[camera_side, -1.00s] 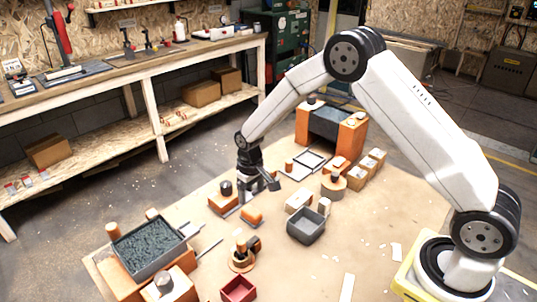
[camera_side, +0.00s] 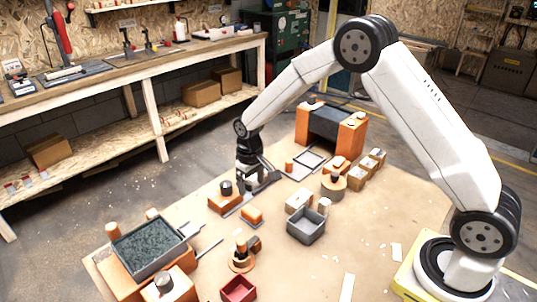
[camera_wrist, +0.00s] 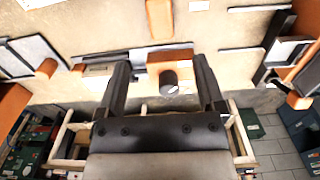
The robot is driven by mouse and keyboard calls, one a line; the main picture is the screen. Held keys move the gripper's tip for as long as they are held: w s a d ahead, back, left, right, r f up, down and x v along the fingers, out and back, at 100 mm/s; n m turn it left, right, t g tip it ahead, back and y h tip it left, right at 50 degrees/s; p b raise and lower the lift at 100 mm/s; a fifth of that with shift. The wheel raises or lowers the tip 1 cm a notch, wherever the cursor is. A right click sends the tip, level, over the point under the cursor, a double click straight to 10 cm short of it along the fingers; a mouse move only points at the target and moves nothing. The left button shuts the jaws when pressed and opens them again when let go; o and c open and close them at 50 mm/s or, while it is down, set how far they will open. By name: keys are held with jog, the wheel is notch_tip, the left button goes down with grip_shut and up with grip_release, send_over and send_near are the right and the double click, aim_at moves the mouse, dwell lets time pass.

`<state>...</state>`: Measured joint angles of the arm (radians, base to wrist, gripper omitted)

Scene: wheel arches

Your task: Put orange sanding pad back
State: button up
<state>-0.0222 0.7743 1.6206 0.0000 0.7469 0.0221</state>
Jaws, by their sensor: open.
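A small rounded orange block (camera_side: 251,216), which looks like the sanding pad, lies on the tan work surface in the side view. It seems to be the orange piece (camera_wrist: 160,18) at the top of the wrist view. An orange block with a dark round knob (camera_side: 221,203) sits left of it on a grey strip. In the wrist view this knobbed block (camera_wrist: 157,71) shows between my fingers, with its depth unclear. My gripper (camera_side: 260,184) is open and empty, pointing down above the surface, behind the small block. Its fingers (camera_wrist: 161,62) are wide apart in the wrist view.
A grey bin (camera_side: 306,226) and a pale block (camera_side: 299,201) stand to the right. A red tray (camera_side: 238,290) is in front. A dark-filled tray (camera_side: 149,247) stands at left. An orange arch with a dark top (camera_side: 331,123) stands behind.

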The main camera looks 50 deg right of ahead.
jog(key=s+r+t, duration=0.1)
jog(key=s+r, duration=0.2)
jog(key=s, duration=0.7)
jog(key=s+d+r+t, duration=0.1)
jog(key=s+r, duration=0.3)
jog(key=s, duration=0.7)
jog(key=shift+s+r+t, duration=0.25)
jog(key=shift+r+t, duration=0.05)
